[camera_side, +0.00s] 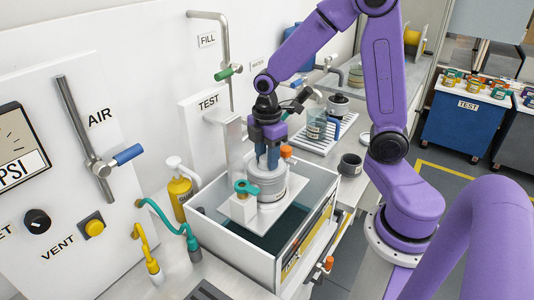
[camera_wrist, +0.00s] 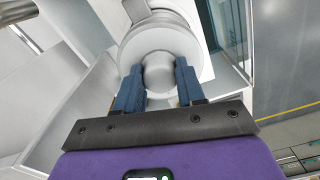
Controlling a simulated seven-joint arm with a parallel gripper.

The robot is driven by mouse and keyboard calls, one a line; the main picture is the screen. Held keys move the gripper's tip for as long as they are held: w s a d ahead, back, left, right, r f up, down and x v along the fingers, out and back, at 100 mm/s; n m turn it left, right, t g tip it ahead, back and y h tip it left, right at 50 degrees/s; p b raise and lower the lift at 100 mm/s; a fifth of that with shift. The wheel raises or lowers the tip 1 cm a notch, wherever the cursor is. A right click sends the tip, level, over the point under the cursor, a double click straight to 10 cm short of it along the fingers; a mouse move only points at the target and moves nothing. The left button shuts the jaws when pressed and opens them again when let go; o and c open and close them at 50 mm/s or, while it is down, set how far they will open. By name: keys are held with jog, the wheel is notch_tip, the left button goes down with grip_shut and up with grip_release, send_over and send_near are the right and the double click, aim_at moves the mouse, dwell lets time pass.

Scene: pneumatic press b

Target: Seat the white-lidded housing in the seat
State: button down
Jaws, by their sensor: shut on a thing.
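The white-lidded housing (camera_side: 268,187) is a pale, squat cylinder, roughly upright, over a white plate (camera_side: 240,210) inside the open white tank. I cannot tell whether its base touches the plate. My gripper (camera_side: 267,162) comes down from above with blue fingers shut on the round knob of its lid. The wrist view shows the knob (camera_wrist: 159,73) between the two fingertips, with the pale lid (camera_wrist: 140,45) around it. A teal clamp-like part (camera_side: 245,187) is beside the housing, on its left front. The seat itself is hidden or cannot be told apart from the plate.
The white tank (camera_side: 232,252) has raised walls and dark liquid below the plate. An orange knob (camera_side: 286,152) is close by my gripper's right. A yellow bottle (camera_side: 180,190), teal hose (camera_side: 165,222) and dark cup (camera_side: 350,164) stand around the tank.

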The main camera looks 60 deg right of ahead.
jog(key=shift+f, duration=0.4)
jog(key=c, duration=0.6)
grip_release()
jog(key=shift+f, duration=0.1)
notch_tip(320, 180, up, 18)
jog(key=shift+f, duration=0.25)
jog(key=s+a+f, duration=0.2)
jog(key=s+f, duration=0.1)
jog(key=s, duration=0.3)
jog(key=s+a+f+m, duration=0.1)
jog(key=s+a+f, duration=0.1)
jog(key=s+f, duration=0.2)
jog(key=s+a+f+m, duration=0.1)
jog(key=s+a+f, duration=0.2)
jog(key=s, duration=0.6)
jog(key=shift+s+f, duration=0.35)
jog(key=shift+f, duration=0.15)
